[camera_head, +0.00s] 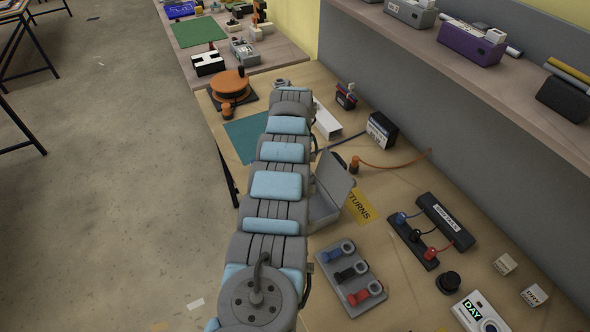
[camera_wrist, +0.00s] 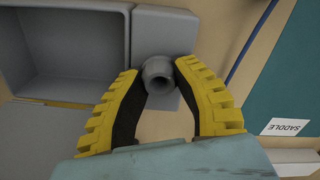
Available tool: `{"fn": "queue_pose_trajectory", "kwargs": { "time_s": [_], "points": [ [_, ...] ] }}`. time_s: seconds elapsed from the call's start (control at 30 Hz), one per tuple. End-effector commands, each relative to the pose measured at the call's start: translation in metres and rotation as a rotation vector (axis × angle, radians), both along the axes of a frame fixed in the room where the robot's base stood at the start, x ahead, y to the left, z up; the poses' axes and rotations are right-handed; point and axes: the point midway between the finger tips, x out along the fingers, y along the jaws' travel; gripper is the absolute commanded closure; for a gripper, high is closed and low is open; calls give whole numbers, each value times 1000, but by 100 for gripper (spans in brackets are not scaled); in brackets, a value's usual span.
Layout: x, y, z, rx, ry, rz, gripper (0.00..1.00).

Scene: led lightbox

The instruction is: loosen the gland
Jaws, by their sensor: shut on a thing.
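In the wrist view a grey gland (camera_wrist: 158,75), round with a hollow end, sits at the side of an open grey box (camera_wrist: 70,90). My gripper (camera_wrist: 159,72) has its yellow-and-black fingers on either side of the gland, shut on it at the fingertips. In the head view the grey box (camera_head: 322,208), with its lid raised, is partly covered by my arm. The gripper and the gland are hidden there behind my arm.
A teal mat (camera_wrist: 292,85) with a SADDLE label (camera_wrist: 287,127) lies right of the gland. In the head view, an orange turntable (camera_head: 230,83) stands beyond. A tray of coloured connectors (camera_head: 350,278) and a black terminal strip (camera_head: 413,240) lie at right.

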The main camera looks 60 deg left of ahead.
Motion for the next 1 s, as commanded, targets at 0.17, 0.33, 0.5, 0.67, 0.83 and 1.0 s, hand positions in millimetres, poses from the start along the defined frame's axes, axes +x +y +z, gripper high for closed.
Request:
{"fn": "queue_pose_trajectory", "kwargs": {
  "time_s": [0.17, 0.33, 0.5, 0.67, 0.83, 1.0],
  "points": [
    [0, 0, -4, 0, 0, 61, 100],
    [1, -1, -4, 0, 0, 167, 100],
    [0, 0, -4, 0, 0, 256, 100],
    [0, 0, -3, 0, 0, 297, 100],
    [0, 0, -2, -1, 0, 300, 100],
    [0, 0, -3, -1, 0, 310, 100]
  ]
}}
